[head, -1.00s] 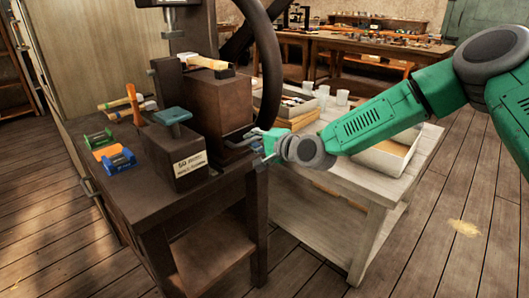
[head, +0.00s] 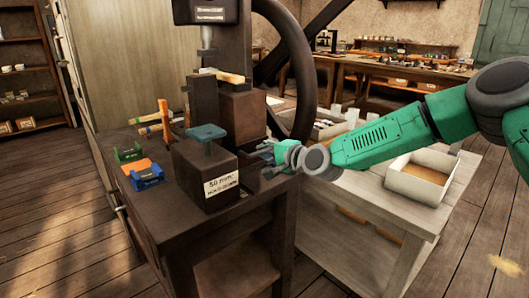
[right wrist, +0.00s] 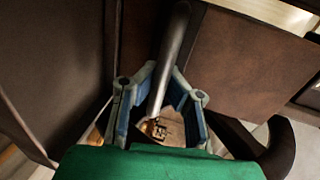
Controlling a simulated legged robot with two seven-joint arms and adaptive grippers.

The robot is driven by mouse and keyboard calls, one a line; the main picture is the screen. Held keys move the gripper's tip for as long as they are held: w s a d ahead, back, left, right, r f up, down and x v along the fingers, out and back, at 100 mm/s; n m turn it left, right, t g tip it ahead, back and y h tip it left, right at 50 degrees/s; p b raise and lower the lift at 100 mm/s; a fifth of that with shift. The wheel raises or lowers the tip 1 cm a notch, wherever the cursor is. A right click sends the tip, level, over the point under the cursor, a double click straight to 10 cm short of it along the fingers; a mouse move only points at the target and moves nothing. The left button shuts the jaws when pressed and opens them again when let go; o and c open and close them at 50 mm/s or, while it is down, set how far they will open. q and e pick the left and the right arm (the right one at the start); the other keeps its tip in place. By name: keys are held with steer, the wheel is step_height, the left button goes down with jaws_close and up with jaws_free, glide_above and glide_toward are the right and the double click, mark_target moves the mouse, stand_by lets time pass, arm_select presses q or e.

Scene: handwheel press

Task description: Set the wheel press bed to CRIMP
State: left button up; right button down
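The wheel press shows in the head view as a dark frame with a large handwheel (head: 308,75) at its right. The press head (head: 203,10) is at the top, with a grey ram below it. No CRIMP mark is readable. My right gripper (head: 268,154) is beside the press's lower right, under the wheel rim. In the right wrist view its two blue-grey fingers (right wrist: 160,108) stand apart, open, on either side of a grey metal rod (right wrist: 172,55). Contact with the rod cannot be told. My left gripper is not in view.
A dark block with a teal top (head: 207,133) and a "50 mm" label stands in front of the press. Green, orange and blue pieces (head: 146,176) lie at the bench's left. A pale table (head: 400,215) with a white tray (head: 437,160) stands right.

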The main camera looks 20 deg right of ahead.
steer(key=shift+f, duration=0.2)
steer(key=c, duration=1.6)
jaws_free()
steer(key=shift+a+f, duration=0.1)
steer(key=shift+o, duration=0.2)
steer(key=shift+w, duration=0.15)
steer(key=shift+r, duration=0.25)
steer(key=v, duration=1.2)
steer(key=shift+f, duration=0.15)
